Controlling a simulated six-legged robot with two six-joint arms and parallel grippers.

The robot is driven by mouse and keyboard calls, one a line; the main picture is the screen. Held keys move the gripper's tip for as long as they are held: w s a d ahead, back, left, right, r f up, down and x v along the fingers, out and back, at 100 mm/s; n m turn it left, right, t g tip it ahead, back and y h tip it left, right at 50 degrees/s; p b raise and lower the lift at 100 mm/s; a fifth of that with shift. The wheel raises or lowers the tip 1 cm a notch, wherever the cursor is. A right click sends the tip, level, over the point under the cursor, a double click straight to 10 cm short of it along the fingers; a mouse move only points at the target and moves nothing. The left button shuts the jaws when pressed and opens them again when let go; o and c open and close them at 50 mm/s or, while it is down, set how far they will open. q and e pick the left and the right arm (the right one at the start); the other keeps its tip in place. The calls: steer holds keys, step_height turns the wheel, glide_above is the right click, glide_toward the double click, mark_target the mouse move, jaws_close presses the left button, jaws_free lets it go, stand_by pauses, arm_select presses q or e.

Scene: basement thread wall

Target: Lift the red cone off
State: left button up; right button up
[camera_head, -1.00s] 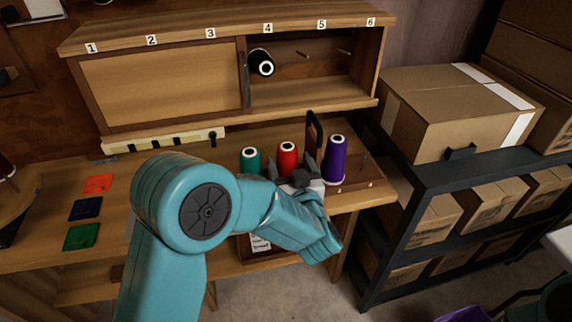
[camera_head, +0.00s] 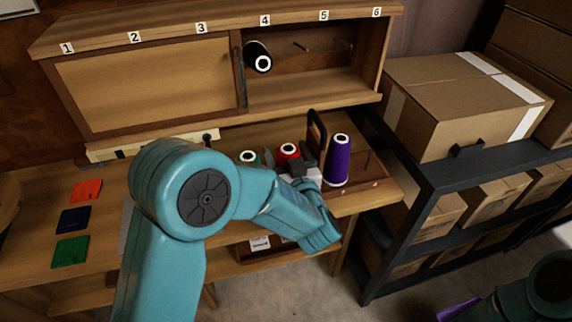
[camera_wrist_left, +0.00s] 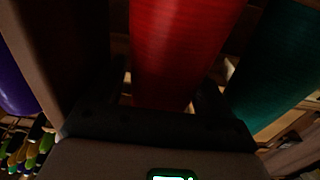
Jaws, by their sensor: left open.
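The red cone (camera_head: 289,152) stands on the bench between the green cone (camera_head: 248,157) and the purple cone (camera_head: 337,160). My left gripper (camera_head: 290,164) is open at the red cone, with its fingers around the cone's sides; I cannot tell whether they touch it. In the left wrist view the red cone (camera_wrist_left: 180,50) fills the space between the fingers (camera_wrist_left: 160,88). The green cone (camera_wrist_left: 280,65) is on the right there and the purple cone (camera_wrist_left: 14,75) at the left edge. My arm hides the lower parts of the red and green cones in the head view.
A numbered cabinet (camera_head: 150,90) with a black cone (camera_head: 258,57) on a peg hangs above. A shelf rack (camera_head: 500,160) with boxes is on the right. Coloured squares (camera_head: 73,221) lie at left.

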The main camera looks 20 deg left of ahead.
arm_select(q)
steer(key=shift+w+a, duration=0.15)
steer(key=shift+w, duration=0.05)
steer(key=shift+s+r, duration=0.1)
steer(key=shift+s, duration=0.1)
steer(key=shift+c, duration=0.5)
steer(key=c, duration=1)
arm_select(e)
steer(key=shift+w+a, duration=0.15)
steer(key=shift+w, duration=0.05)
arm_select(q)
step_height(320, 180, up, 20)
steer(key=p, duration=0.3)
steer(key=shift+w, duration=0.1)
arm_select(e)
step_height(320, 180, up, 4)
steer(key=shift+f, duration=0.25)
